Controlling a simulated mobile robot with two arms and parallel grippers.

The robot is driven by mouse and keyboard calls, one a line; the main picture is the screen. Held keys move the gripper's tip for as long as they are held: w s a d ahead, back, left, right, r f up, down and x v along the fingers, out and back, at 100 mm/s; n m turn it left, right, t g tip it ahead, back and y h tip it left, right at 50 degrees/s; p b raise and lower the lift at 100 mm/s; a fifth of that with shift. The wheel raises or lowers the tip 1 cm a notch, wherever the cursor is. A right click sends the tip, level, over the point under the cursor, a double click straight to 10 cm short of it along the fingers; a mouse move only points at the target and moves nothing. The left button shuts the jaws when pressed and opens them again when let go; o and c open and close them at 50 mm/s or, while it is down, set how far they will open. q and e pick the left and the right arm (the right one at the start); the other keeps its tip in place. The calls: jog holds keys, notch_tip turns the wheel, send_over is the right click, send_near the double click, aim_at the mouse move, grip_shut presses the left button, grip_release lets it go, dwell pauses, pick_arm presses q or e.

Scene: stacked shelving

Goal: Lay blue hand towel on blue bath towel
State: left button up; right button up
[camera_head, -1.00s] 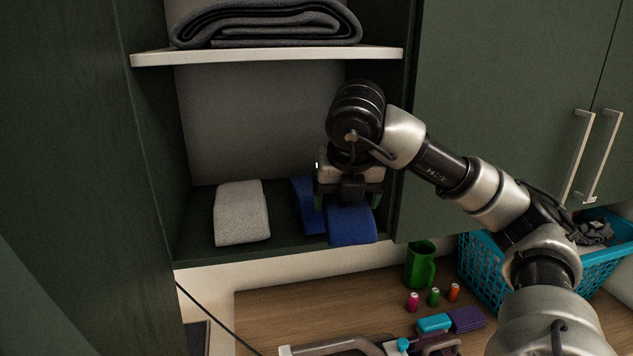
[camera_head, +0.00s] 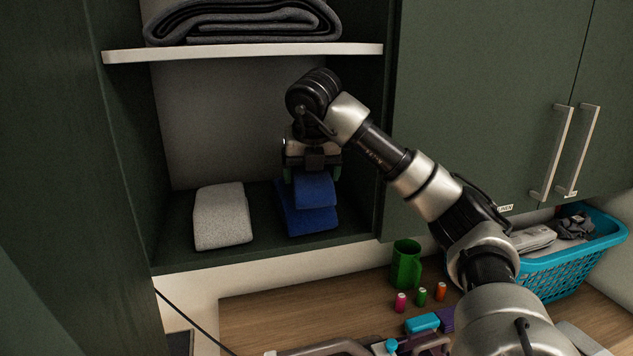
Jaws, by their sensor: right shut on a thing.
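My right gripper (camera_head: 312,175) reaches into the lower shelf compartment and is shut on the blue hand towel (camera_head: 315,191), a small folded cloth. The hand towel is over the blue bath towel (camera_head: 308,222), a larger folded towel on the shelf floor. The bath towel shows below and to the left of the hand towel. Whether the hand towel touches it or hangs just above cannot be told. The gripper hides the rear of both towels. My left gripper is out of view.
A folded light grey towel (camera_head: 222,216) lies left of the blue towels. A white-edged shelf board (camera_head: 240,51) with a folded dark towel (camera_head: 245,22) is above my gripper. The cabinet's side wall is close on the right.

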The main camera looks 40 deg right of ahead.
jog(key=w+d, duration=0.1)
jog(key=w+d+p, duration=0.1)
jog(key=w, duration=0.1)
jog(key=w+d+p, duration=0.1)
jog(key=w, duration=0.1)
jog(key=shift+w+r, duration=0.15)
jog(key=shift+w, duration=0.05)
jog(key=shift+f+b, duration=0.45)
jog(key=shift+f, duration=0.35)
jog(key=shift+f+b, duration=0.35)
jog(key=shift+f, duration=0.2)
jog(key=shift+s, duration=0.1)
jog(key=o, duration=0.8)
